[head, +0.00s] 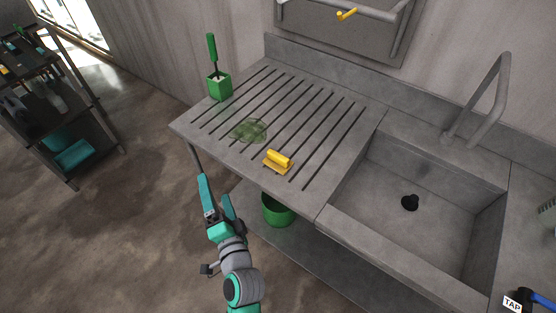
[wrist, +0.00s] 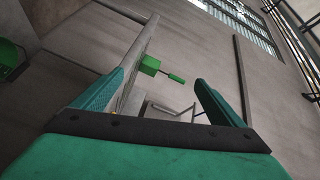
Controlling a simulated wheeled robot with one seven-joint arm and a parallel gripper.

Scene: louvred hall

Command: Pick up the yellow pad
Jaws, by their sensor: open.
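The yellow pad (head: 278,161) lies on the ribbed grey drainboard (head: 330,122), near its front edge. It has a raised yellow grip on top of a flatter base. My gripper (head: 218,189) is in front of the drainboard's front left side, to the left of the pad and apart from it. In the wrist view my gripper (wrist: 165,92) is open, with nothing between its two teal fingers.
A green pot with a green-handled tool (head: 219,86) stands at the drainboard's back left. A translucent green patch (head: 249,130) lies left of the pad. The sink (head: 400,240) is to the right. A green bucket (head: 277,209) sits below on a shelf. A dark rack (head: 60,110) stands far left.

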